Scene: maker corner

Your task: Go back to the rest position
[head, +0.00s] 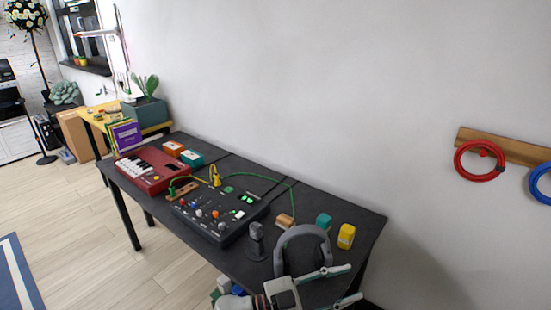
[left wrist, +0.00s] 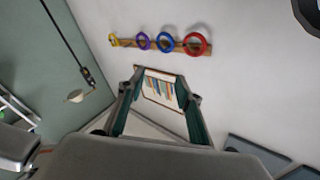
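My left gripper (head: 354,282) is at the bottom of the head view, in front of the near right end of the dark table (head: 318,203). Its two fingers are spread apart with nothing between them. In the left wrist view the open fingers (left wrist: 160,78) point toward the wall, and a framed panel of coloured strips (left wrist: 160,92) shows beyond the gap. My right gripper is in neither view.
Grey headphones (head: 302,243) stand close to the left gripper. Coloured cable rings (head: 481,160) hang on the wall at right.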

